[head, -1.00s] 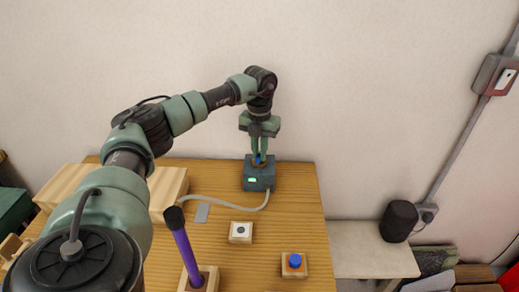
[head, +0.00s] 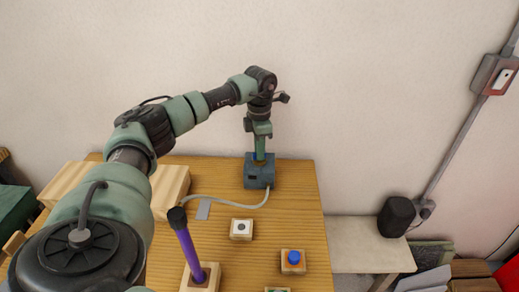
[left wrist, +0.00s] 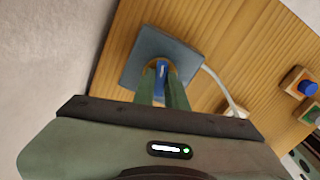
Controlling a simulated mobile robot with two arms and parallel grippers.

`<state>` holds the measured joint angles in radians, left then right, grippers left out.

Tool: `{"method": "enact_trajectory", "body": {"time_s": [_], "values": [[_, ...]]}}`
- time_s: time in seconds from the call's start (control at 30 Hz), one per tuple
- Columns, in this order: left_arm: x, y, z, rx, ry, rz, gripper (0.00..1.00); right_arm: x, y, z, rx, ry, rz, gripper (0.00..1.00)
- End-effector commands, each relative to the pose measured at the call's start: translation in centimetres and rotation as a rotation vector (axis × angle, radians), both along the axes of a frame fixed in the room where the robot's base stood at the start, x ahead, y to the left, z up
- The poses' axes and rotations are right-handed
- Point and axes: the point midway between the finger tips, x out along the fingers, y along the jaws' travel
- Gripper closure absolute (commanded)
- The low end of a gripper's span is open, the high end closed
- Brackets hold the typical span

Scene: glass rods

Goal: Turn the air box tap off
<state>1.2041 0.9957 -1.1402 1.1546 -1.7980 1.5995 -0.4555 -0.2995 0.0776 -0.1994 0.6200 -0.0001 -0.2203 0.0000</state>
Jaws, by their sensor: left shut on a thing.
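The air box (head: 258,176) is a small blue-grey box at the back of the wooden table. Its front indicator looks dark. In the left wrist view, the air box (left wrist: 182,48) has a brass ring on top with a blue tap (left wrist: 161,76) standing in it. My left gripper (head: 260,157) points straight down over the box and is shut on the tap. In the left wrist view its two fingers lie on either side of the blue handle. In the head view the fingers hide the tap. My right gripper is not in view.
A pale hose (head: 235,204) runs from the box across the table. A purple rod (head: 188,243) with a black top stands in a wooden block. A block with a white-and-black top (head: 241,229) and one with a blue knob (head: 292,261) sit to the front.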

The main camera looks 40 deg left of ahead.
Motion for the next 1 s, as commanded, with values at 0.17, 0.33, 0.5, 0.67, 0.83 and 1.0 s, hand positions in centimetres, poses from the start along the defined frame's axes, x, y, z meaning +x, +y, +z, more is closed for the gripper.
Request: {"method": "enact_trajectory", "body": {"time_s": [0.17, 0.33, 0.5, 0.67, 0.83, 1.0], "values": [[0.13, 0.05, 0.21, 0.0, -0.006, -0.131, 1.0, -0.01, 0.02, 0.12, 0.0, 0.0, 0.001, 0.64], [0.14, 0.05, 0.21, 0.0, -0.006, -0.225, 1.0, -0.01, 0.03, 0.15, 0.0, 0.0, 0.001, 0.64], [0.15, 0.06, 0.22, 0.0, -0.006, -0.283, 1.0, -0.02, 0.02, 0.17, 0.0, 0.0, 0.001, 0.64], [0.16, 0.06, 0.22, 0.0, -0.007, -0.31, 1.0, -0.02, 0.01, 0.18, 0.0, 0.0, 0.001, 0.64], [0.17, 0.06, 0.23, 0.0, -0.008, -0.318, 1.0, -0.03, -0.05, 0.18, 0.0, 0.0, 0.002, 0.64], [0.17, 0.06, 0.25, 0.0, -0.008, -0.318, 1.0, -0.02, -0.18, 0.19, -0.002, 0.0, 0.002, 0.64]]}}
